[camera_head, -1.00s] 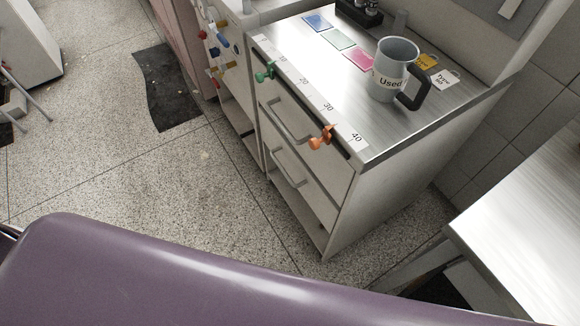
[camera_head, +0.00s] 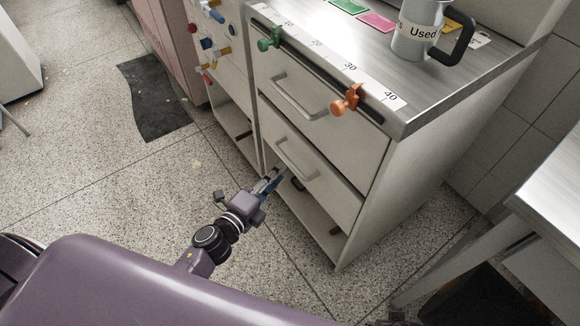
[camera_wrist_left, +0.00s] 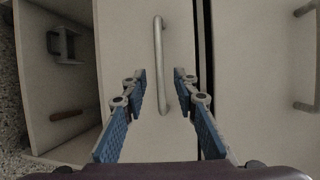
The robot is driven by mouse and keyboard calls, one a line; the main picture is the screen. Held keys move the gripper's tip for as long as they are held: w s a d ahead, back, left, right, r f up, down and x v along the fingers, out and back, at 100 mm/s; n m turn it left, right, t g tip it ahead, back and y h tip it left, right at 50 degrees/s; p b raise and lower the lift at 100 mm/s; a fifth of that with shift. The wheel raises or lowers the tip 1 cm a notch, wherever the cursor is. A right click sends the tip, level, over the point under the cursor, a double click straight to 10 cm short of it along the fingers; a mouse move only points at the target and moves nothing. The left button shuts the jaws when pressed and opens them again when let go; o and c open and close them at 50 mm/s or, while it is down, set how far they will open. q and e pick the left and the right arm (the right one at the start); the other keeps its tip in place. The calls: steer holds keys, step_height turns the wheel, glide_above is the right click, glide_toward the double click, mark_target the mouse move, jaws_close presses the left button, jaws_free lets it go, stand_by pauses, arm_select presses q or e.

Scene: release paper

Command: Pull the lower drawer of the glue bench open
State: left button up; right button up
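The glue bench (camera_head: 365,200) has two drawers, both of which look shut. The lower drawer (camera_head: 330,185) has a silver bar handle (camera_head: 293,160). In the left wrist view, that handle (camera_wrist_left: 159,60) runs up the picture on the pale drawer front (camera_wrist_left: 125,35). My left gripper (camera_head: 272,180) is just in front of the lower drawer, near its handle. In the left wrist view, its blue-padded fingers (camera_wrist_left: 160,78) are spread, with the handle lying in the gap between them and no finger visibly closed on it.
The upper drawer's handle (camera_head: 298,97) is above. Green (camera_head: 270,40) and orange (camera_head: 346,100) clamps sit on the bench's front edge. An open shelf (camera_wrist_left: 60,75) is below the lower drawer. A metal table (camera_head: 550,200) stands at right. Floor at left is clear around a dark mat (camera_head: 157,98).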

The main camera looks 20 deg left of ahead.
mark_target(289, 161)
arm_select(q)
steer(key=x, duration=0.7)
steer(key=shift+w+f, duration=0.1)
arm_select(e)
steer(key=shift+w+r, duration=0.3)
steer(key=shift+r, duration=0.25)
steer(key=shift+w+r, duration=0.25)
steer(key=shift+r, duration=0.25)
arm_select(q)
steer(key=shift+c, duration=0.3)
jaws_close()
